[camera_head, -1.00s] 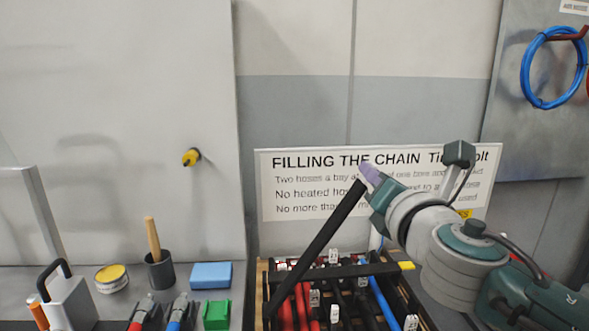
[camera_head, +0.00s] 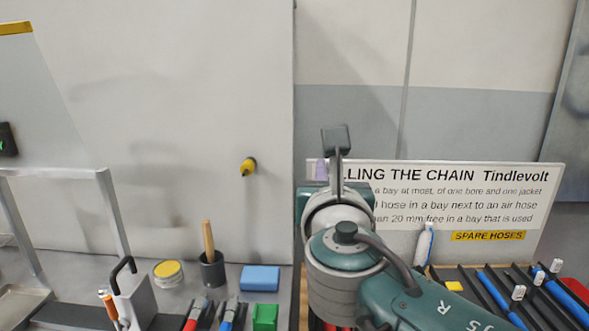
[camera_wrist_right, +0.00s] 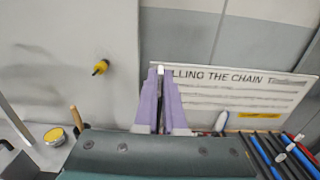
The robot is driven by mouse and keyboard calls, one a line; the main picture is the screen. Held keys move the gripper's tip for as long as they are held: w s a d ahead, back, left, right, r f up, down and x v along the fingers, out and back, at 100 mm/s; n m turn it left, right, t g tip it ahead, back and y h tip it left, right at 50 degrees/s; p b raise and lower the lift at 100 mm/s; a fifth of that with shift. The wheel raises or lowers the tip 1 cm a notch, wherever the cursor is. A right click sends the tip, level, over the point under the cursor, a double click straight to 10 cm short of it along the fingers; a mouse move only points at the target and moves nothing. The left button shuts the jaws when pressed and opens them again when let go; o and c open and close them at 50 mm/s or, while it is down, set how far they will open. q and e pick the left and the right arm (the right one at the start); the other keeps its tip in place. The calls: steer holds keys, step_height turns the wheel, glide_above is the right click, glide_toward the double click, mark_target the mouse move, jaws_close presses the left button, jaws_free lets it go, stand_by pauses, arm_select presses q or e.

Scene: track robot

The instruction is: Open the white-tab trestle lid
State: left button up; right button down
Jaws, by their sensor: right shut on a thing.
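My right gripper (camera_head: 321,170) is raised in front of the left edge of the white sign. In the right wrist view its purple fingers (camera_wrist_right: 160,95) are shut on the white-tab trestle lid (camera_wrist_right: 161,71), a thin dark bar with a white tip. Only its end shows between the fingers. The rest of the lid is hidden behind my gripper and arm in the head view. My left gripper is not in view.
A white sign (camera_head: 480,192) stands against the wall. Blue hoses (camera_head: 500,300) lie in dark bays at the right. At the left are a mug with a wooden handle (camera_head: 212,270), a yellow-topped tin (camera_head: 168,273), a blue block (camera_head: 260,278) and a green block (camera_head: 265,317). A yellow knob (camera_head: 249,166) sticks out of the wall panel.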

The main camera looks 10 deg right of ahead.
steer(key=shift+f, duration=0.15)
steer(key=c, duration=1)
jaws_free()
steer(key=shift+s, duration=0.1)
steer(key=v, duration=0.9)
steer(key=shift+s+a+p, duration=0.2)
steer(key=shift+s+p, duration=0.15)
